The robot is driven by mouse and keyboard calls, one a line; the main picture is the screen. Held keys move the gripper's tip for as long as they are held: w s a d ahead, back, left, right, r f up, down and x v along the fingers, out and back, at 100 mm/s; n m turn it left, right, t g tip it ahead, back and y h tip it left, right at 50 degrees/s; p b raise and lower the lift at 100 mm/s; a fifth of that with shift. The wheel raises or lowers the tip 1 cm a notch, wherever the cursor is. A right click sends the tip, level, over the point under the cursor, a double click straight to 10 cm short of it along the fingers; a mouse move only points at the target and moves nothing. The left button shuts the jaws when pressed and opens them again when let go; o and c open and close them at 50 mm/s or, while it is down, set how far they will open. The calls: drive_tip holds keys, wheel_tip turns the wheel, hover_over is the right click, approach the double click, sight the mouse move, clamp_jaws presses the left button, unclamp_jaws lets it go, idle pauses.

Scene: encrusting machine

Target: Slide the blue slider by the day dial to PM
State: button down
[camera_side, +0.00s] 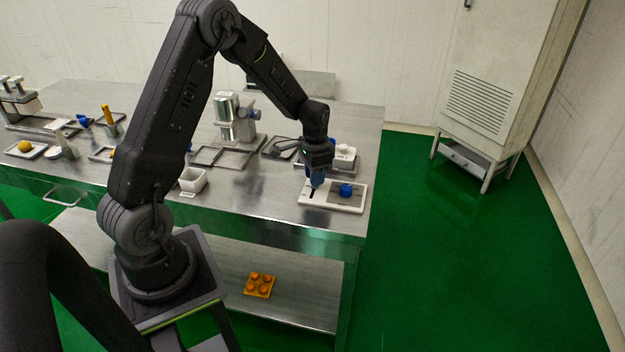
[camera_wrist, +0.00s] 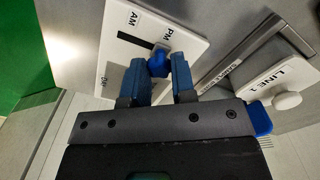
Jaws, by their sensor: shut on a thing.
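The white dial panel (camera_side: 333,208) lies at the right front of the table. Its blue dial (camera_side: 345,190) is on the right half and a dark slot (camera_side: 311,194) is on the left half. In the wrist view, the panel (camera_wrist: 195,48) shows AM and PM labels beside the slot (camera_wrist: 133,40). The blue slider (camera_wrist: 158,63) is by the PM label, at the slot's right end, with the dark slot bare toward AM. My gripper (camera_wrist: 160,58) is shut on the slider. In the side view, my gripper (camera_side: 317,182) points down over the panel's left half and hides the slider.
A white LINE 1 plate with a round knob (camera_wrist: 287,101) is to the right in the wrist view. A white box (camera_side: 192,180), flat metal trays (camera_side: 238,157) and a metal machine (camera_side: 230,117) stand left of the panel. The table's front edge is close to the panel.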

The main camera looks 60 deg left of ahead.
drive_tip(key=shift+w+a, duration=0.2)
drive_tip(key=c, duration=0.9)
unclamp_jaws()
wheel_tip(320, 180, up, 14)
drive_tip(key=shift+s+f, duration=0.1)
